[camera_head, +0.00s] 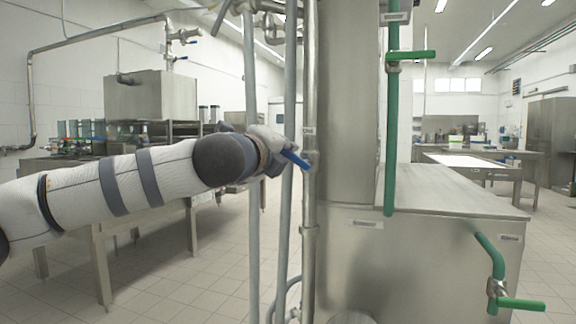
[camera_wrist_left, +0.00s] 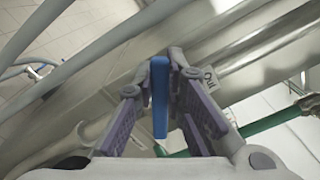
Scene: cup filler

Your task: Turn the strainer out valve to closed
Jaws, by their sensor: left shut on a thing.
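A blue valve handle (camera_head: 296,159) sits on a vertical steel pipe (camera_head: 309,200) near the middle of the head view. It tilts down to the right there. My left gripper (camera_head: 275,148) reaches it from the left. In the left wrist view the blue handle (camera_wrist_left: 159,95) stands between the two fingers of my left gripper (camera_wrist_left: 164,100), which is shut on it. A small label (camera_wrist_left: 209,76) with partly readable letters is on the pipe beside the fingers. The valve body is mostly hidden by the gripper. My right gripper is in neither view.
Grey vertical pipes (camera_head: 288,80) stand close beside the steel pipe. A large steel tank (camera_head: 347,100) is just right. A green pipe (camera_head: 391,140) with a green handle (camera_head: 411,55) and a lower green valve (camera_head: 497,290) are farther right. A steel table (camera_head: 100,180) stands behind my arm.

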